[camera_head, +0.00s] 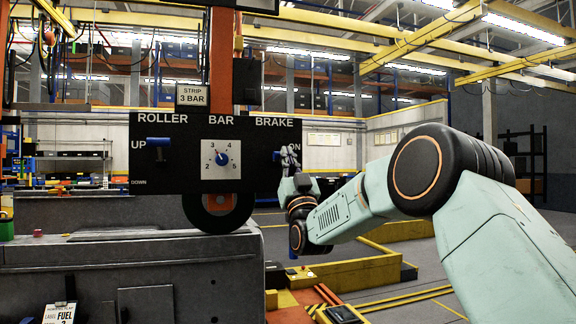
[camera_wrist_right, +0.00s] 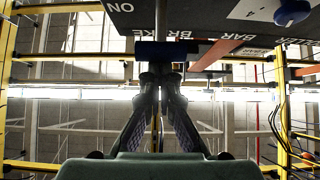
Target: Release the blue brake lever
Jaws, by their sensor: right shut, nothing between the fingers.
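The blue brake lever (camera_head: 276,156) sits at the right end of the black panel (camera_head: 265,182), under the word BRAKE and beside the word ON. In the head view my right gripper (camera_head: 290,155) is just right of it and partly hides it. In the right wrist view the lever (camera_wrist_right: 166,50) is a dark blue bar directly beyond the closed fingertips (camera_wrist_right: 160,74). The right gripper is shut with nothing between its fingers. The tips are close to the lever; I cannot tell whether they touch it. My left gripper is not in view.
A blue roller lever (camera_head: 159,142) is at the panel's left, by the word UP. A pressure dial (camera_head: 221,159) is in the middle. A grey machine bench (camera_head: 100,265) stands below. Yellow barriers (camera_head: 365,270) lie on the floor at right.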

